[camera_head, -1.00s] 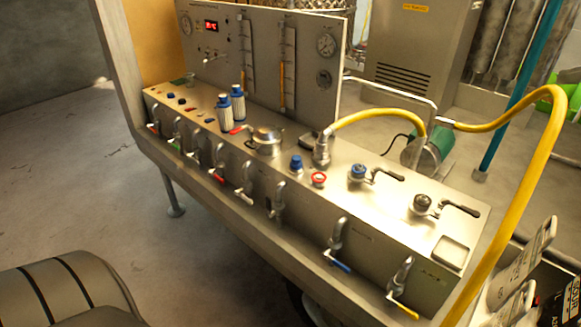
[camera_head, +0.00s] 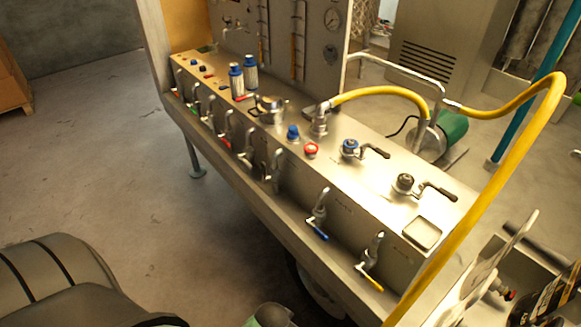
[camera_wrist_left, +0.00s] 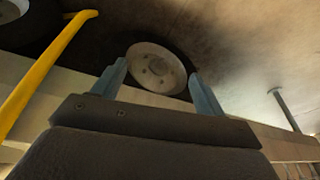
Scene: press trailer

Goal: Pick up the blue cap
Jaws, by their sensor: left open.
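A blue cap-like knob (camera_head: 292,132) stands upright on the steel panel top (camera_head: 325,160), between the silver hose fitting and the front edge. I cannot tell for certain which is the blue cap. My left gripper (camera_wrist_left: 158,68) is open and empty in the left wrist view. It faces a trailer wheel (camera_wrist_left: 157,68), with no blue cap in that view. My right gripper is not in view.
A yellow hose (camera_head: 520,125) arches over the panel's right side. Lever handles (camera_head: 318,215) stick out along the front face. A red knob (camera_head: 311,150) is beside the blue one. Open floor (camera_head: 90,170) lies to the left.

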